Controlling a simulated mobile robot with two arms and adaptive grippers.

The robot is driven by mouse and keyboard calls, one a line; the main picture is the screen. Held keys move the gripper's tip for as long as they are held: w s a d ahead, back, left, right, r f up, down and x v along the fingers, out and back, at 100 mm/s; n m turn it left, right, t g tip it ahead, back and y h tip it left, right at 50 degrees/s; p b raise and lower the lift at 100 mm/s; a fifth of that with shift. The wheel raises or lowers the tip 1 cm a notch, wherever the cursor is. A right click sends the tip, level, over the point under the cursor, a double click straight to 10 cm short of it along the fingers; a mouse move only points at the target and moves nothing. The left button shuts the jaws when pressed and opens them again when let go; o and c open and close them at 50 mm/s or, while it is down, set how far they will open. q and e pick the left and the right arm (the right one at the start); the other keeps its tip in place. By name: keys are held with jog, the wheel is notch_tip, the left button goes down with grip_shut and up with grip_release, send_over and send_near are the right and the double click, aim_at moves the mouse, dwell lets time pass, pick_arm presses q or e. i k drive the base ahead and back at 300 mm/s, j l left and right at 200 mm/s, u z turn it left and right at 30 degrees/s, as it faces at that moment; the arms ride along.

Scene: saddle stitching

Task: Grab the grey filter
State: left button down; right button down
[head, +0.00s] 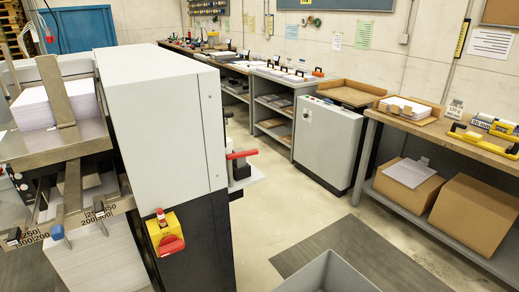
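I cannot make out anything that is clearly a grey filter. Small items on the right workbench (447,135) and on the long back benches (262,75) are too small to tell apart. Neither my left nor my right gripper is in view.
A large white and black machine (155,110) with paper stacks (60,105) fills the left. Cardboard boxes (475,215) sit on the right workbench's lower shelf. A grey cabinet (325,142) stands behind. A grey open bin (318,276) is at the bottom. The floor (290,210) between is clear.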

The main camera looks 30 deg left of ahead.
aim_at(239, 163)
jog(key=u, duration=1.05)
